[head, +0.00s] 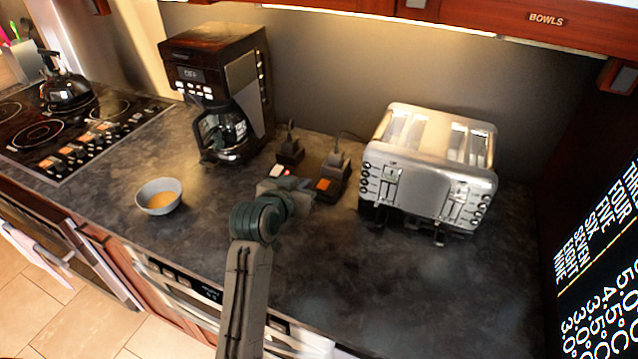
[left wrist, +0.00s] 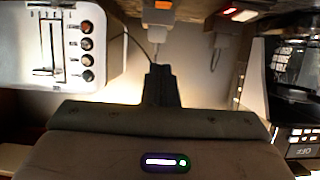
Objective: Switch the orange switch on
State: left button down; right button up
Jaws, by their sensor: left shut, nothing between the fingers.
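The orange switch (head: 325,184) is on a dark power strip block on the counter, left of the toaster. It also shows at the top edge of the left wrist view (left wrist: 160,5), where it is partly cut off. A second switch (head: 279,171), lit red and white, is to its left in the head view. My left gripper (head: 302,186) is shut and empty, close to the two switches. Whether it touches the orange one cannot be told. Its dark fingers also show in the left wrist view (left wrist: 160,84). My right gripper is not in view.
A silver toaster (head: 425,165) stands right of the switches. Black plugs (head: 337,160) with cords are behind them. A coffee maker (head: 217,85) and a bowl (head: 159,196) of orange contents are to the left. The counter front right (head: 400,290) is clear.

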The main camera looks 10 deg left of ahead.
pick_arm(q)
jog(key=p, duration=0.3)
send_over(324, 184)
jog(key=s, duration=0.3)
jog(key=f, duration=0.1)
jog(key=a+f, duration=0.1)
jog(key=f, duration=0.1)
jog(key=shift+s+f, duration=0.15)
jog(key=shift+s, duration=0.05)
notch_tip(324, 184, down, 3)
jog(key=shift+d+f+p, duration=0.1)
jog(key=shift+f+p, duration=0.1)
jog(key=shift+p, duration=0.5)
jog(key=shift+s+f, duration=0.15)
jog(key=shift+f, duration=0.35)
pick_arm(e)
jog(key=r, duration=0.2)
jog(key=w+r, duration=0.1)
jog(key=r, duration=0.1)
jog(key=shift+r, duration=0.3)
